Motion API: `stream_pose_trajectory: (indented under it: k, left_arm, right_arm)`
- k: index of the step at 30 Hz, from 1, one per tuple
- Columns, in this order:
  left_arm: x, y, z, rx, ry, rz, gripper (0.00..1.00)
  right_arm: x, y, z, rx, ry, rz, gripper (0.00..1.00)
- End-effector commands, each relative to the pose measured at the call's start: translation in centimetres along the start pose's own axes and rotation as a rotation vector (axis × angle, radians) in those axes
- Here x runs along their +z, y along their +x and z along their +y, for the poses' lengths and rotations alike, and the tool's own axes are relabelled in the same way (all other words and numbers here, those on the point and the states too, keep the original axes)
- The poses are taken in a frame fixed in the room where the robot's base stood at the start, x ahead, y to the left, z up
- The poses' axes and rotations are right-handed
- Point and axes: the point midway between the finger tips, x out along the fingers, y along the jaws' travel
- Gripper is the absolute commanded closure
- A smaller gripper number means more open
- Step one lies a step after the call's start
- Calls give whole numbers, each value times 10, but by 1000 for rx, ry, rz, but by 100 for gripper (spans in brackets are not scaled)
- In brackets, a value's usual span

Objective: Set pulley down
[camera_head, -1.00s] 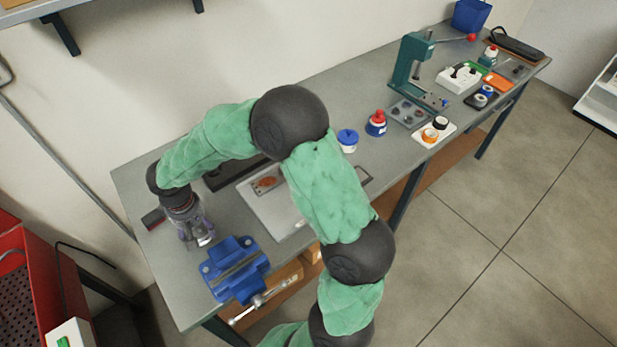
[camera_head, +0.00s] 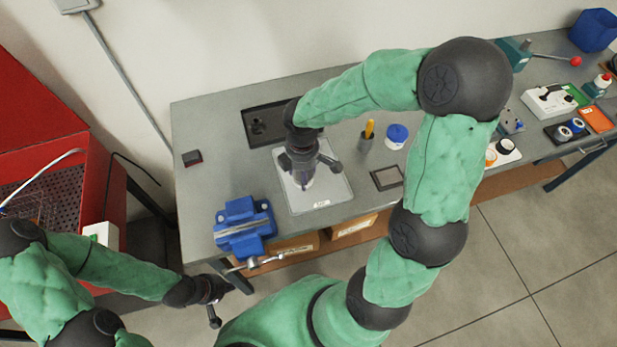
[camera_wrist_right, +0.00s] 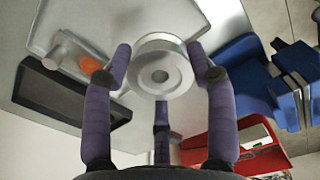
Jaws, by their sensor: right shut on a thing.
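The pulley (camera_wrist_right: 160,66) is a round silver disc with a centre hub. In the right wrist view it sits between the fingers of my right gripper (camera_wrist_right: 160,82), which is shut on it. In the head view my right gripper (camera_head: 308,178) points down over the light grey tray (camera_head: 335,190) on the bench. The pulley is mostly hidden there; I cannot tell whether it touches the tray. My left gripper (camera_head: 213,300) is empty, with its fingers apart, in front of the bench near the vise.
A blue vise (camera_head: 244,226) stands at the bench's front left. A black tray (camera_head: 262,123) lies behind the grey tray. A part with an orange piece (camera_wrist_right: 88,66) lies on the grey tray. A cup with a yellow tool (camera_head: 366,142) and a blue-lidded jar (camera_head: 396,136) stand to the right.

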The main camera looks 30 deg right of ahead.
Motion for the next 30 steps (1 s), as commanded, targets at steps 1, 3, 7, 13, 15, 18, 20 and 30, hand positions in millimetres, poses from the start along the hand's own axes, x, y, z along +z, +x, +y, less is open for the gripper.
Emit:
stream_pose_trajectory:
  k: [1, 3, 7, 13, 15, 18, 20, 30]
  left_arm:
    - [0, 4, -2, 0, 0, -1, 100]
    - [0, 9, -3, 0, 0, -1, 100]
    - [0, 14, -5, 0, 0, -1, 100]
    - [0, 17, -6, 0, 0, -1, 100]
    - [0, 19, -7, 0, 0, -1, 100]
    - [0, 24, -9, 0, 0, -1, 100]
    - [-1, 27, -10, 0, 0, -1, 100]
    - [-1, 28, -10, 0, 0, -1, 100]
  right_arm:
    - [1, 12, -1, -5, -3, -3, 79]
    - [1, 26, -2, -6, -2, -2, 79]
    - [0, 46, -1, -5, -1, -2, 79]
    - [0, 58, 0, -2, 1, -1, 79]
    - [0, 64, -1, -3, 1, -1, 79]
    - [1, 78, -1, -4, 1, -2, 79]
    - [0, 87, -1, -4, 0, -2, 79]
    - [0, 92, 0, -1, 1, 0, 79]
